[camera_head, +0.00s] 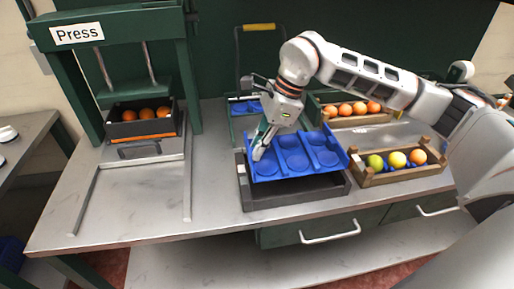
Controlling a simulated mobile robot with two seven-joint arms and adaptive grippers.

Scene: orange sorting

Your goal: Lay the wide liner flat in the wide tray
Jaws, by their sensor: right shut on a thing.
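The wide liner is a blue sheet with round hollows (293,160). It is tilted, its right side over the tray and its left end in my right gripper. The wide tray is dark grey and shallow (297,199), on the counter under the liner. The liner hides much of the tray's inside, and I cannot tell whether the two touch along the back. My right gripper (261,150) comes from the upper right and is shut on the liner's left edge. My left gripper is not in view.
A wooden crate (404,177) with several fruits stands right of the tray. Another crate of oranges (352,109) is behind. A green frame with a blue liner (243,105) stands at the back. A press (124,50) with a bin of oranges (141,127) is left. The counter between is clear.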

